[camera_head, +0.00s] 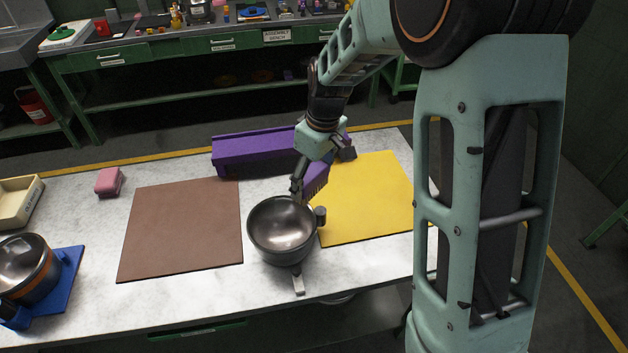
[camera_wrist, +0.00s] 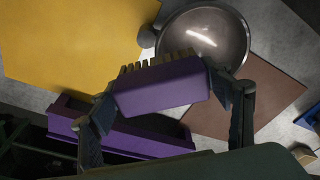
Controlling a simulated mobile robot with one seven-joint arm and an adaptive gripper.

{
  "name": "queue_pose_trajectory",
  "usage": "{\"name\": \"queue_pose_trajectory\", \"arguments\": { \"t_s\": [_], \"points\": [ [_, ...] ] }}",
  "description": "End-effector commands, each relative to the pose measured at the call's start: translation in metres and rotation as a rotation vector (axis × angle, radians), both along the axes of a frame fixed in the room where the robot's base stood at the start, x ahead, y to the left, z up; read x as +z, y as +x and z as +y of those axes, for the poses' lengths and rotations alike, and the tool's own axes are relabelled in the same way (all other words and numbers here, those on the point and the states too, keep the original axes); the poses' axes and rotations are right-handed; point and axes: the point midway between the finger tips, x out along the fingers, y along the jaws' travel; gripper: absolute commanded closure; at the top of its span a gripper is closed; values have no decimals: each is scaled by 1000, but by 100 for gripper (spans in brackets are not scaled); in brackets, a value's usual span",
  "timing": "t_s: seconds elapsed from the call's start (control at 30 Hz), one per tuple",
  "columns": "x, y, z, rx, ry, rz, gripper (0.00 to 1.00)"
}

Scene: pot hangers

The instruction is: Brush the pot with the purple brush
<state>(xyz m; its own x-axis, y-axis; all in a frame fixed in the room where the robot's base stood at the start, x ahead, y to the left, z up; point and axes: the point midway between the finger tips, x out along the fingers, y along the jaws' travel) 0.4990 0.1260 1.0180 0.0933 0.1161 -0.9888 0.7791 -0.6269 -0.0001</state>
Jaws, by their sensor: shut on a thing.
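The pot (camera_head: 282,232) is a dark grey metal bowl with a knob on its right side and a handle at the front. It stands empty and upright at the table's front middle. It also shows in the wrist view (camera_wrist: 205,42). My gripper (camera_head: 303,187) is just behind the pot's rim. In the wrist view my gripper (camera_wrist: 165,92) is shut on the purple brush (camera_wrist: 160,90), a purple block with pale bristles facing the pot. The bristles overlap the pot's near rim in that view; I cannot tell whether they touch it.
A purple trough (camera_head: 235,152) stands behind the pot. A brown mat (camera_head: 182,230) lies left and a yellow mat (camera_head: 370,200) right. A pink block (camera_head: 108,181), a beige bin (camera_head: 18,200) and another pot (camera_head: 28,270) on a blue board (camera_head: 68,268) are farther left.

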Motion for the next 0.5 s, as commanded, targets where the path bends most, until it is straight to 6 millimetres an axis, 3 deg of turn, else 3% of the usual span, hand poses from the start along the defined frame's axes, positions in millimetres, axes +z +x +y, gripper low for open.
{"name": "queue_pose_trajectory", "arguments": {
  "t_s": [0.1, 0.5],
  "points": [
    [10, 1, 2, 1, 1, -1, 59],
    [11, 1, 2, 0, 1, -1, 59]
  ]
}}
